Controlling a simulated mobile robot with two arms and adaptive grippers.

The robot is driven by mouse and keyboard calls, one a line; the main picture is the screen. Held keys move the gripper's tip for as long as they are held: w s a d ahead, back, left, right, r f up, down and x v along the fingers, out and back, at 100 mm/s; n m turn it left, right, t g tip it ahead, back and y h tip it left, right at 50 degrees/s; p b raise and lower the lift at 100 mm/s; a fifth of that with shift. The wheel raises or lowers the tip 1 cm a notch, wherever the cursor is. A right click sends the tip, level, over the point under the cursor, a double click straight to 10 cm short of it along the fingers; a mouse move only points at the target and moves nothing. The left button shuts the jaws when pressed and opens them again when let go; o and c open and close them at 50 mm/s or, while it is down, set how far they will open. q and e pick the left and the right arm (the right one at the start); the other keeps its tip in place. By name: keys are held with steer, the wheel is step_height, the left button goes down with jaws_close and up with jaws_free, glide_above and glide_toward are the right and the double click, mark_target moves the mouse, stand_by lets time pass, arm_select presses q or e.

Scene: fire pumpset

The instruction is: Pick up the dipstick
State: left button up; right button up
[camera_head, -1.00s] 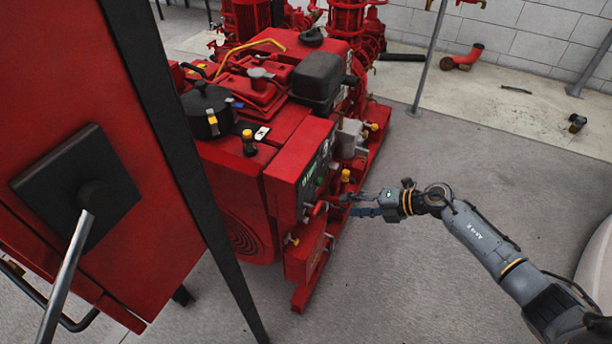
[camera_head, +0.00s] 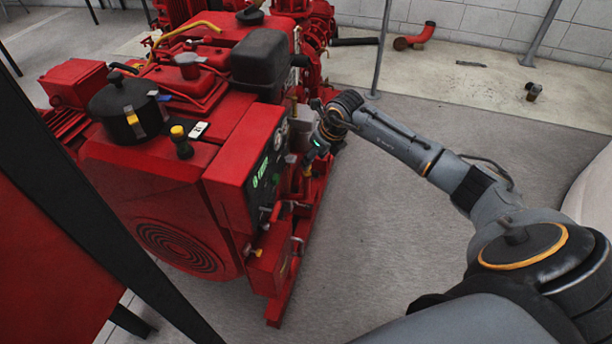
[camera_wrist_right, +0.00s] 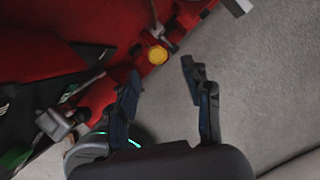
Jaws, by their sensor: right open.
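A round yellow cap (camera_wrist_right: 157,55), which looks like the top of the dipstick, shows in the right wrist view beside the red engine. It lies just beyond and between the fingertips of my right gripper (camera_wrist_right: 162,76), near the left finger. The gripper is open and empty, with no visible contact. In the head view, my right gripper (camera_head: 314,152) is beside the engine's side, right of the control panel (camera_head: 268,172), partly hidden by its own wrist. The dipstick's shaft cannot be made out. My left gripper is not in view.
The red engine (camera_head: 150,190) fills the left and middle of the head view. A black pot-like canister (camera_head: 128,108) and a yellow-topped black object (camera_head: 180,142) stand on it. A dark red cabinet (camera_head: 40,270) is at near left. Grey floor (camera_head: 400,225) is clear on the right.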

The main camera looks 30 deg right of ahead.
steer(key=b+x, duration=0.1)
steer(key=x, duration=0.4)
steer(key=shift+a, duration=0.1)
steer(key=shift+w+f+b, duration=0.25)
steer(key=shift+f+b, duration=0.05)
steer(key=shift+f, duration=0.05)
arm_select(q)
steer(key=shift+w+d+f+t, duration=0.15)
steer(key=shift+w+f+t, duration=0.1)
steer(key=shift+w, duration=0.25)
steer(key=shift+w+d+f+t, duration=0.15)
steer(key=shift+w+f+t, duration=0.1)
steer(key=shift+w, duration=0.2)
arm_select(e)
steer(key=c, duration=1)
